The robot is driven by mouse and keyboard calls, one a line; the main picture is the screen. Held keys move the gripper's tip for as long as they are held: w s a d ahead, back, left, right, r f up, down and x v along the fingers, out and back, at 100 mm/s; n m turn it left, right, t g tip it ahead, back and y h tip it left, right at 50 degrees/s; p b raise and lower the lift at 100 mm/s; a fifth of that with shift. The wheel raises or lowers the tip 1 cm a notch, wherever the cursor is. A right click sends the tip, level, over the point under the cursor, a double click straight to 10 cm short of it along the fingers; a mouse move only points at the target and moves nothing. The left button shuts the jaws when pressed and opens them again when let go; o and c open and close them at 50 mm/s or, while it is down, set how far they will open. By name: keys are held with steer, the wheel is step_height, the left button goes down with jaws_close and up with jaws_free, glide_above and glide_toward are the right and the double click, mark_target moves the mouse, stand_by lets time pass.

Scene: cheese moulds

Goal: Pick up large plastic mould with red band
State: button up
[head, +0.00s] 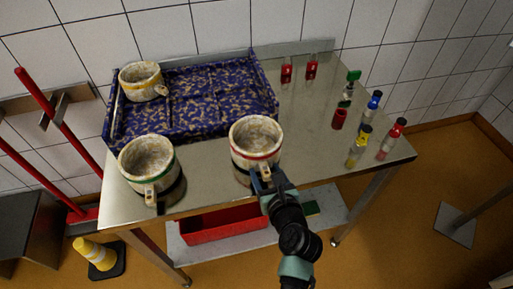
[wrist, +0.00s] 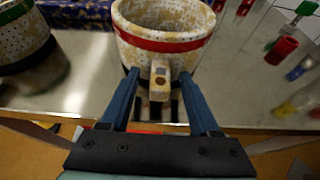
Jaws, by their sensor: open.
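The large mould with the red band (head: 255,139) stands upright at the front middle of the steel table. It is off-white with brown stains, and its handle faces me. My gripper (head: 262,176) is at the mould's near side. In the wrist view my gripper (wrist: 160,78) is open, with one blue finger on each side of the handle (wrist: 160,82). I cannot tell whether the fingers touch it.
A green-banded mould (head: 148,161) stands to the left, and a yellow-banded mould (head: 142,80) at the back left. Several bottles, such as the yellow one (head: 359,148), stand at the right. The steel table (head: 310,150) has bare room right of the mould.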

steer(key=shift+c, duration=0.3)
jaws_close()
stand_by(1.2)
